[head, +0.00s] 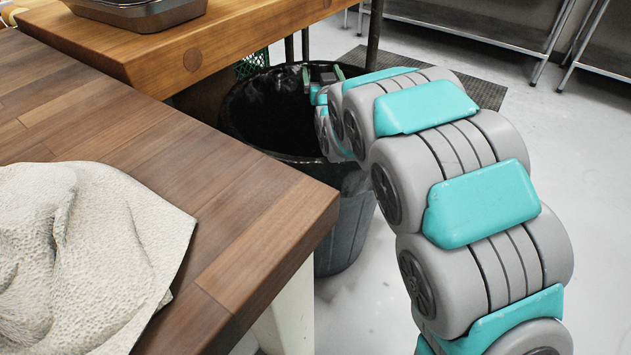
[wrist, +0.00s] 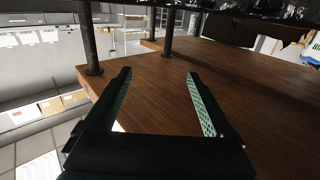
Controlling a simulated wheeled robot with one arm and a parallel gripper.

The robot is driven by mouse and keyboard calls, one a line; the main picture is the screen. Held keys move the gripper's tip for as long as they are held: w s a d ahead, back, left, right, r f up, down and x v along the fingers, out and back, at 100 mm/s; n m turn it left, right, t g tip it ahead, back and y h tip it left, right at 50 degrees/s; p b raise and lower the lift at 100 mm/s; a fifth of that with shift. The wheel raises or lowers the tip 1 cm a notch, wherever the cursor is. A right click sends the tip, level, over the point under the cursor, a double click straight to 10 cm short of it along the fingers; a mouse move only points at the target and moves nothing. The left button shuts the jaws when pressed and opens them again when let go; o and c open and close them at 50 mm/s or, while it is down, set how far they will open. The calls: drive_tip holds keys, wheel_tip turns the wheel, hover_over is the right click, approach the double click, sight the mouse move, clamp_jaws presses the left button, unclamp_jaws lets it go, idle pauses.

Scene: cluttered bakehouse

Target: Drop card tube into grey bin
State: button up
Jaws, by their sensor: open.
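The grey bin (head: 345,225) stands on the floor behind the near worktop's corner, with a black liner (head: 265,110) inside its rim. My gripper (head: 322,76) is over the far part of the bin's mouth, partly hidden by my arm. In the wrist view my gripper (wrist: 159,74) has its two green-lined fingers spread wide, with nothing between them. I see no card tube in either view. The inside of the bin is dark, and its contents cannot be made out.
A wooden worktop (head: 230,215) with a crumpled pale cloth (head: 95,245) fills the left. A second wooden table (head: 215,40) with a dark tray (head: 140,12) adjoins the bin. A green crate (head: 252,64) shows behind it. Open floor (head: 595,150) lies at the right.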

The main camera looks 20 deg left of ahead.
drive_tip(key=v, duration=0.6)
drive_tip(key=shift+s+b, duration=0.3)
drive_tip(key=shift+b, duration=0.05)
drive_tip(key=shift+r, duration=0.1)
